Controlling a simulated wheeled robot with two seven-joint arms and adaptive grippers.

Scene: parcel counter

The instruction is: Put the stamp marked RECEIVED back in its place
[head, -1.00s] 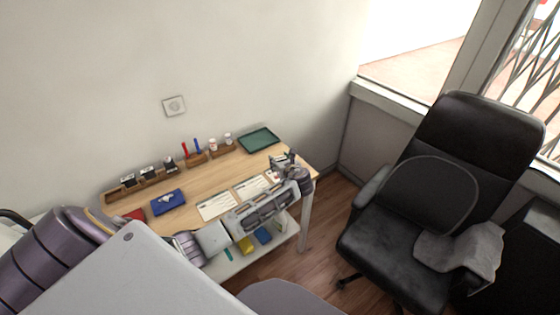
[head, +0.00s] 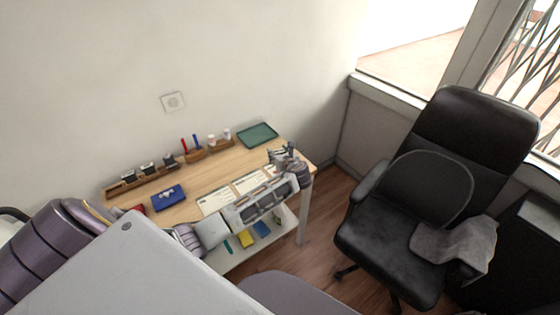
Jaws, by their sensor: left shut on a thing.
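A long wooden stamp rack (head: 155,179) stands along the back left of the desk. Several dark stamps with pale tops (head: 148,168) stand in it, and its left end looks bare. Their markings are too small to read. My left gripper (head: 280,157) is over the right end of the desk, well to the right of the rack. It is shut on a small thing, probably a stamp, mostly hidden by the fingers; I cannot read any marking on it. My right gripper is not in view.
Pale forms (head: 216,201) lie mid-desk beside a blue box-like pad (head: 168,198). A pen holder (head: 195,155), a wooden block with white bottles (head: 221,145) and a green tray (head: 258,135) line the back. A black chair (head: 405,235) stands at right.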

